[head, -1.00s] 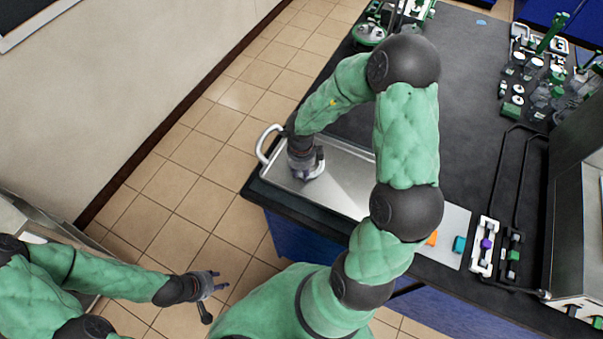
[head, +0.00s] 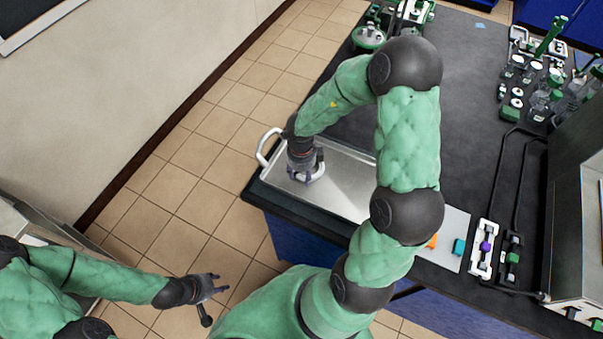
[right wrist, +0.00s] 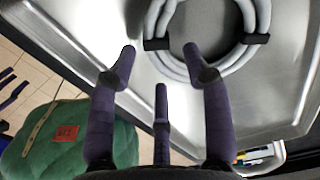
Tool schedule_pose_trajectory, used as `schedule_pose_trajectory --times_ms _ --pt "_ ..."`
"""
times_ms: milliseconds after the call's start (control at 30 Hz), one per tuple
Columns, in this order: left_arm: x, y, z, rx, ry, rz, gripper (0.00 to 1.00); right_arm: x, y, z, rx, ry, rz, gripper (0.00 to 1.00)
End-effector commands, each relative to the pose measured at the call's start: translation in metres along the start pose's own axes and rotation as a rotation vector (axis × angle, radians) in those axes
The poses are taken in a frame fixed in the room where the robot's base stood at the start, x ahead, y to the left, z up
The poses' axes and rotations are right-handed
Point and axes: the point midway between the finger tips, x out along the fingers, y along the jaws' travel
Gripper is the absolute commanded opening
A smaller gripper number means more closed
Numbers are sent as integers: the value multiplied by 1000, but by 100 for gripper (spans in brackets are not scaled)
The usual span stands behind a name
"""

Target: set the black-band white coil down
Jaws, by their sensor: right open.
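The white coil with black bands (right wrist: 263,15) lies in the metal tray (right wrist: 125,52), at the top of the right wrist view. In the head view only part of the coil (head: 320,172) shows beside my right gripper (head: 304,180), which hides the rest. My right gripper also shows in the right wrist view (right wrist: 162,70), with its fingers spread and nothing between them. The fingertips are close to the coil's near side; I cannot tell if they touch it. My left gripper (head: 214,287) is open and empty over the floor, away from the bench.
The tray (head: 345,165) sits at the bench's front left corner. Orange (head: 432,241) and teal (head: 459,246) blocks lie on a light mat to the right. A white rack (head: 482,248) stands beside them. Glassware crowds the far right.

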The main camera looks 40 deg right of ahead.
Motion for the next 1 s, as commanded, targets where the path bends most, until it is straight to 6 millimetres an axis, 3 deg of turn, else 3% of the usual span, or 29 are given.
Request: schedule_pose_trajectory --times_ms 200,500,700,1000 --pt "-25 9 0 0 1 0 40 -50 -1 1 0 -5 -4 50" --pt "-44 16 1 0 1 0 40 -98 -1 1 0 -3 -2 50" --pt "-47 17 2 0 1 0 40 -110 -1 0 -1 -2 -2 50" --pt "-47 17 2 0 1 0 40 -111 0 0 0 -1 -1 50"
